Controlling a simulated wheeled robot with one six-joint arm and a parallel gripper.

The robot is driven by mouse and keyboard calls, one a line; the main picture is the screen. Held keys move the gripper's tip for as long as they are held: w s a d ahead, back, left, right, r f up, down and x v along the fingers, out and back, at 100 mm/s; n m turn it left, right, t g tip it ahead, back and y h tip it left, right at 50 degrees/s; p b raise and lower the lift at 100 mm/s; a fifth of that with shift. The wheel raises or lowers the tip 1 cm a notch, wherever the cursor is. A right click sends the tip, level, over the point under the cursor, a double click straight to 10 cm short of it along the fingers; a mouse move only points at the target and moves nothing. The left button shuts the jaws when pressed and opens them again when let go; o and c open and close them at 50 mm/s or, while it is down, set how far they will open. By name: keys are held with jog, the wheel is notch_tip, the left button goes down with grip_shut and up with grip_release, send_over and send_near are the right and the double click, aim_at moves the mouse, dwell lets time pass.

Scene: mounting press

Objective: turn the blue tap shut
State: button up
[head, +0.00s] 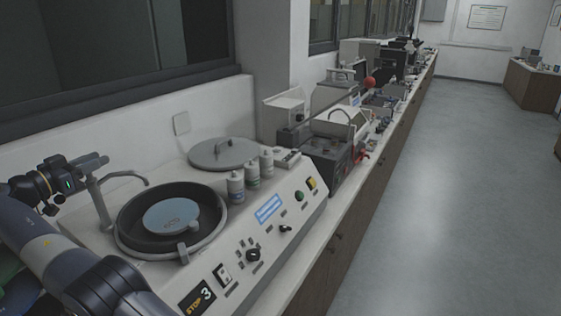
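A grey tap with a curved spout (103,206) stands at the left of the polishing machine, its spout reaching over the round black bowl (208,232). I see no blue handle on it; my gripper and wrist cover the area beside its top. My gripper (99,161) is at the left, just above and behind the tap's upright pipe. Whether it touches the tap I cannot tell. Its fingers are small and seen from the side, so their opening does not show. A blue-grey disc (172,216) lies in the bowl.
A grey round lid (224,156) lies behind the bowl. Several white bottles (236,188) stand to its right. More equipment lines the bench; the floor (440,200) at right is clear.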

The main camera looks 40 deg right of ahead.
jog(key=shift+w+f+n+t+y+b, duration=0.15)
jog(key=shift+n+t+y+b, duration=0.55)
jog(key=shift+b, duration=1.55)
jog(key=shift+f+n+t+y+b, duration=0.1)
jog(key=shift+n+t+y+b, duration=0.55)
jog(key=shift+b, duration=1.6)
jog(key=n+t+y+b, duration=0.1)
jog(key=t+b, duration=0.1)
jog(key=b, duration=0.3)
jog(key=shift+w+a+t, duration=0.1)
jog(key=shift+t, duration=0.15)
